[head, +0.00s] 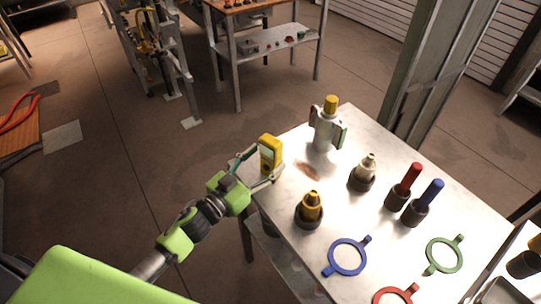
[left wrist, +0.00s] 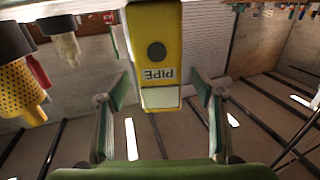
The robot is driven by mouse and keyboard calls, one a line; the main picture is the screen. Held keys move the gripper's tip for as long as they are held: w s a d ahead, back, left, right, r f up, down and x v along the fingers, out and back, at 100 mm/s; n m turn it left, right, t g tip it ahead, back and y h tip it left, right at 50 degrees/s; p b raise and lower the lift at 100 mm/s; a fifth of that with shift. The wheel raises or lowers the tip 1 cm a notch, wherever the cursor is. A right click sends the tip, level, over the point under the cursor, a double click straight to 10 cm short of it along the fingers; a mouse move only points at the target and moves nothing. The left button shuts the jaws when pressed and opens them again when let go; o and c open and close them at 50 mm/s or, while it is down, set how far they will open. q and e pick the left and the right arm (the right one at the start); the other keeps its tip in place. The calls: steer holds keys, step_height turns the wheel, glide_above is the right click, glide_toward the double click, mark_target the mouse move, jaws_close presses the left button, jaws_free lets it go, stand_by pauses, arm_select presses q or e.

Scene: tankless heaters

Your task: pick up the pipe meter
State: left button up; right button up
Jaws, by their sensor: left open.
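The pipe meter (head: 270,153) is a yellow handheld device at the left edge of the metal table in the head view. In the left wrist view the yellow pipe meter (left wrist: 155,50) shows its dark round button, a "PIPE" label and a pale panel. My left gripper (head: 258,170) is at the meter, with its fingers spread to either side of it. In the left wrist view the left gripper (left wrist: 160,95) is open, with gaps visible between the fingers and the meter. My right gripper is not in view.
The metal table (head: 300,248) also holds a grey bottle with a yellow cap (head: 328,125), a yellow-tipped tool (head: 311,207), a pale nozzle (head: 364,170), red (head: 409,180) and blue (head: 431,194) handled tools, and coloured ring handles (head: 346,257). Open floor lies left of the table.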

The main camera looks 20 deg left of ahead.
arm_select(q)
steer(key=shift+x, duration=1.5)
steer(key=shift+s, duration=0.1)
steer(key=c, duration=1.4)
steer(key=shift+r, duration=0.15)
